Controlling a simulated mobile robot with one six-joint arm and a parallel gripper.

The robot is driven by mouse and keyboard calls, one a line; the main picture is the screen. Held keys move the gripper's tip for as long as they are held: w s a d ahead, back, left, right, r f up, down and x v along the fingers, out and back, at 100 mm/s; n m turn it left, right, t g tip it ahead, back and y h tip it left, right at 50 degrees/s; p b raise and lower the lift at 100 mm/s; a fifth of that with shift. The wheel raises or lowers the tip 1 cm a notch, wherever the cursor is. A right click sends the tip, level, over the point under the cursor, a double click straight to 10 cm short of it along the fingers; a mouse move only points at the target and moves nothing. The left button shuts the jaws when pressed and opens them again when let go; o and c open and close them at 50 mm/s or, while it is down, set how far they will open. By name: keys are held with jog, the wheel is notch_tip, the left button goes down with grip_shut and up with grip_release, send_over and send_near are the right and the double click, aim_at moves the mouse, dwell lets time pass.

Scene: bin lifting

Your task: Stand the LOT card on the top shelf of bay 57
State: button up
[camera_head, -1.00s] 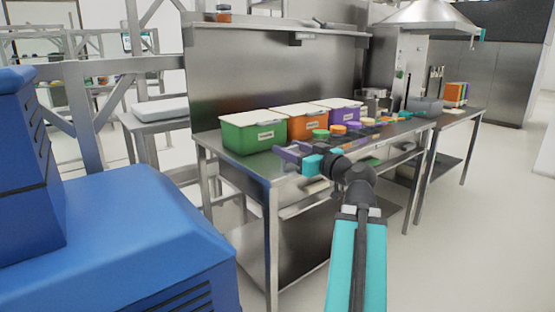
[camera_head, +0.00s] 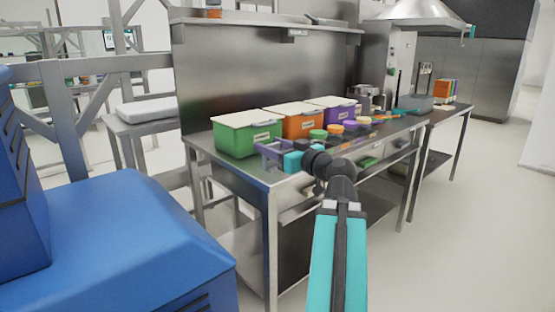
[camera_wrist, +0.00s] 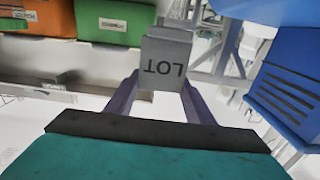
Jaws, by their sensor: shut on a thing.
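A grey card (camera_wrist: 165,66) printed "LOT" shows in the wrist view, its lettering upside down. My gripper (camera_wrist: 160,88) is shut on it, with a purple finger at each side. In the head view my gripper (camera_head: 262,153) is at the front left of the steel bench, by the green bin; I cannot make out the card there. A steel shelf (camera_head: 255,19) runs above the bench's back panel, with a small sign (camera_head: 298,33) under it that is too small to read. No bay number 57 can be read.
Lidded green (camera_head: 232,143), orange (camera_head: 300,123) and purple (camera_head: 350,113) bins stand on the bench (camera_head: 226,168), with several small coloured tubs to their right. A blue machine (camera_head: 125,235) fills the lower left. Open floor (camera_head: 470,235) lies at the right.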

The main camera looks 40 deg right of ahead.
aim_at(280, 144)
jog(key=shift+w+d+r+p, duration=0.1)
jog(key=shift+w+d+p, duration=0.3)
jog(key=shift+d+p, duration=0.25)
jog(key=shift+w+d+p, duration=0.4)
jog(key=shift+d+p, duration=0.15)
jog(key=shift+p, duration=0.8)
jog(key=w+d+p, duration=0.1)
jog(key=p, duration=0.6)
jog(key=shift+w+d+p, duration=0.1)
jog(key=shift+p, duration=0.2)
jog(key=p, duration=0.8)
jog(key=shift+w+d+f, duration=0.15)
jog(key=shift+d+f, duration=0.05)
jog(key=shift+d, duration=0.1)
jog(key=w+d+f+p, duration=0.1)
jog(key=w+d+p, duration=0.1)
jog(key=w+d, duration=0.5)
jog(key=shift+d+f, duration=0.15)
jog(key=shift+d, duration=0.5)
jog(key=shift+s+f, duration=0.1)
jog(key=shift+f+p, duration=0.6)
jog(key=shift+f, duration=1)
jog(key=shift+f+b, duration=0.2)
jog(key=shift+b, duration=0.15)
